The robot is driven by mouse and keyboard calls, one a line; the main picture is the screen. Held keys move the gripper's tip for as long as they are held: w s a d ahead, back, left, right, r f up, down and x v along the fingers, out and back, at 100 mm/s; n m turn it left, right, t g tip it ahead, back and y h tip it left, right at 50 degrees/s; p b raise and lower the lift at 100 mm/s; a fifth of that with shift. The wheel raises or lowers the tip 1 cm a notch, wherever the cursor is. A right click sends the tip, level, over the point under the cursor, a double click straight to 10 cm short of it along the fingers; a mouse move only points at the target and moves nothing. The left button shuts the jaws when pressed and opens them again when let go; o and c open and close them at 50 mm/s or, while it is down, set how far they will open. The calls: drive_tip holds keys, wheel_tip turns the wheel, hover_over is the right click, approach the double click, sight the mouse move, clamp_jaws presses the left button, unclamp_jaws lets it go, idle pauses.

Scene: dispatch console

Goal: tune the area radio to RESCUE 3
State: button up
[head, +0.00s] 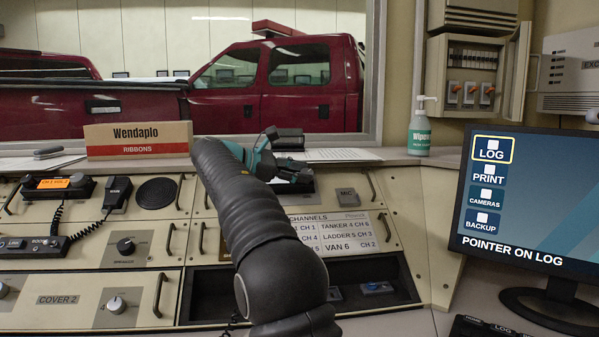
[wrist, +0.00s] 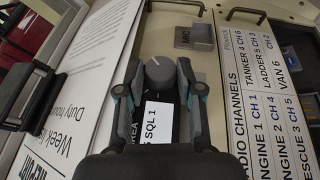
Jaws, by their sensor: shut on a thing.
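My gripper (wrist: 160,72) is at a grey round knob (wrist: 160,76) in the wrist view. Its fingers are shut on the knob from both sides. A white label reading "SQL 1" lies below the knob, with the word "AREA" partly hidden beside it. The radio channels card (wrist: 258,90) is right of the gripper and lists RESCUE 3 with CH 5. In the head view, my gripper (head: 283,170) is at the back of the console, and my arm hides the knob and part of the card (head: 335,232).
A MIC plate (head: 347,197) is right of the gripper. A paper sheet (wrist: 90,80) lies left of it in the wrist view. The monitor (head: 530,190) reads POINTER ON LOG.

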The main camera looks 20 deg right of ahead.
drive_tip(key=shift+m+g, duration=0.4)
drive_tip(key=shift+g, duration=0.1)
idle(0.3)
drive_tip(key=o, duration=1.2)
drive_tip(key=shift+d, duration=0.1)
drive_tip(key=shift+c, duration=0.2)
drive_tip(key=shift+v, duration=3.85)
drive_tip(key=shift+d+r, duration=0.15)
